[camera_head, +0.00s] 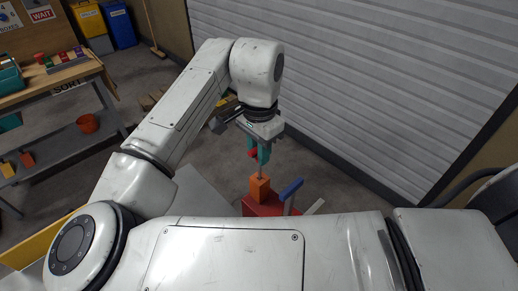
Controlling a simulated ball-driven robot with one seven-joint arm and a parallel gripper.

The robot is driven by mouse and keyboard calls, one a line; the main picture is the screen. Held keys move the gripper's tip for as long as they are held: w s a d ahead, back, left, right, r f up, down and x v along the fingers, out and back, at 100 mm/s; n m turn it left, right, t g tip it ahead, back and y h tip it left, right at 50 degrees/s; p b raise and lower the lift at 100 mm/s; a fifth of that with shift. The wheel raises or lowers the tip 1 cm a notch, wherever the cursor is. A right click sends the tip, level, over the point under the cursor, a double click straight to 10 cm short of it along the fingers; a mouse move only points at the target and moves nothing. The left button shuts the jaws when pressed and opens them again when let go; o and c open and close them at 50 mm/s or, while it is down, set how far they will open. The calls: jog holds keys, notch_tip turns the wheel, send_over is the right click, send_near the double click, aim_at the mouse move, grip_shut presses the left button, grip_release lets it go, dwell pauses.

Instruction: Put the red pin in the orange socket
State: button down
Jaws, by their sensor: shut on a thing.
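My gripper (259,155) has teal fingers and points down near the middle of the view. It is shut on the red pin (252,154), whose red part shows beside the fingers. A thin pale shaft runs down from the fingers toward the orange socket (260,188). The orange socket is a small upright block on a red drum-like base (262,207). The shaft's lower end meets the top of the socket in the picture; I cannot tell whether it is inside or just above.
A blue upright piece (291,187) stands right of the socket. My own white arm hides the lower part of the base. A workbench (50,76) with small coloured items and a shelf is at the left. A grey shutter wall (370,80) rises behind.

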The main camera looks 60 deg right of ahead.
jog(key=b, duration=0.2)
send_over(259, 179)
jog(key=shift+d+f, duration=0.1)
jog(key=shift+f, duration=2.05)
jog(key=shift+f+b, duration=0.35)
jog(key=shift+f+b, duration=0.55)
jog(key=shift+f, duration=0.35)
jog(key=shift+c, duration=1.4)
grip_release()
jog(key=shift+r, duration=0.2)
jog(key=shift+r+p, duration=1.35)
jog(key=shift+p, duration=0.25)
